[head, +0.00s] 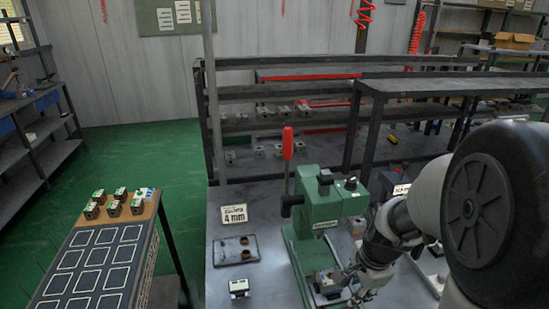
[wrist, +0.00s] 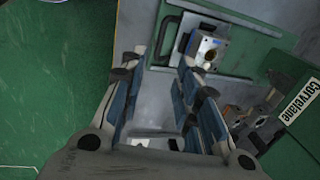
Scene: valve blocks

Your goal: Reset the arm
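My arm comes in from the right in the head view. My gripper (head: 352,284) is low beside the base of the green press (head: 325,215). In the wrist view my gripper (wrist: 162,68) has its two fingers spread wide with nothing held between the tips. A silver valve block (wrist: 206,48) with a blue mark sits on the press's green base plate, beyond the right fingertip and apart from it. In the head view the same block (head: 325,281) is close to my gripper; whether they touch cannot be told there.
The press's red-handled lever (head: 288,145) stands upright. A tray (head: 236,249) with brown rings, a 4 mm sign (head: 234,214) and a white-topped block (head: 239,288) are left of the press. Several blocks stand on the gridded table (head: 95,260). Shelving (head: 350,90) stands behind.

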